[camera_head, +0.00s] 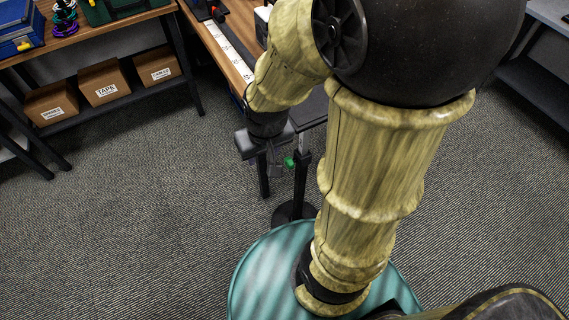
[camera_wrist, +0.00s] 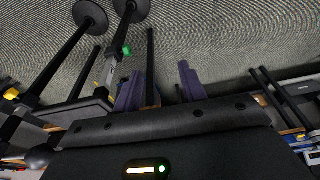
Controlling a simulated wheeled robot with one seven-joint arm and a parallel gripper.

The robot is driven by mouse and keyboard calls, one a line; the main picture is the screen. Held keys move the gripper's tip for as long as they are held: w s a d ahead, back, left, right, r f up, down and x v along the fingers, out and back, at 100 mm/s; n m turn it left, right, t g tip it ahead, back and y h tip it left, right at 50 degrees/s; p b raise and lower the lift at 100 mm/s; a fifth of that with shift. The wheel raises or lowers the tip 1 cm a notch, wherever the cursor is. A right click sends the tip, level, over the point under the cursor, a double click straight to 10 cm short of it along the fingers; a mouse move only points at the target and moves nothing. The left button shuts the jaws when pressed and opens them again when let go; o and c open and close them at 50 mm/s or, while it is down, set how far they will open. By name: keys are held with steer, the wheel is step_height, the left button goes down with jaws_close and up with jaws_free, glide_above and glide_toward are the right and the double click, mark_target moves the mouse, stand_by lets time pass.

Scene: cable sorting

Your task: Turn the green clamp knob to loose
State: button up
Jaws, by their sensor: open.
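The green clamp knob (camera_head: 289,162) sits on the side of a black upright stand post (camera_head: 301,180) in the head view. In the wrist view the knob (camera_wrist: 127,50) is left of and beyond my fingertips, on the slanting post. My gripper (camera_wrist: 160,80) is open, with its two purple-grey fingers apart and nothing held between them. In the head view the gripper (camera_head: 275,166) is just left of the knob, and the fingers look small and dark there. I cannot tell from these views how large the gap to the knob is. Which way the knob is turned does not show.
A second stand with a yellow knob (camera_wrist: 11,94) is at the wrist view's left. A wooden bench (camera_head: 222,52) with a white strip is behind my arm. Several cardboard boxes (camera_head: 103,83) fill a shelf at left. The carpet (camera_head: 150,220) at left is clear.

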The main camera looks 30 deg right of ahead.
mark_target(289, 163)
steer(key=o, duration=0.3)
steer(key=shift+f, duration=0.1)
steer(key=w+a+f+n+h+b, duration=0.2)
steer(key=f+n+h, duration=0.4)
steer(key=f, duration=0.4)
steer(key=w+a+f+n+g+h+b, duration=0.1)
steer(key=w+f+n+h+b, duration=0.3)
steer(key=f, duration=0.6)
steer(key=w+a+f+n+g+h+b, duration=0.1)
steer(key=w+a+f+n+h+b, duration=0.2)
steer(key=w+f+n+h, duration=0.2)
step_height(289, 163, down, 5)
steer(key=n+h, duration=0.3)
steer(key=shift+w+b, duration=0.35)
steer(key=shift+b, duration=0.05)
steer(key=shift+d, duration=0.1)
steer(key=d, duration=1.7)
steer(key=shift+w+d, duration=0.15)
steer(key=shift+w, duration=0.15)
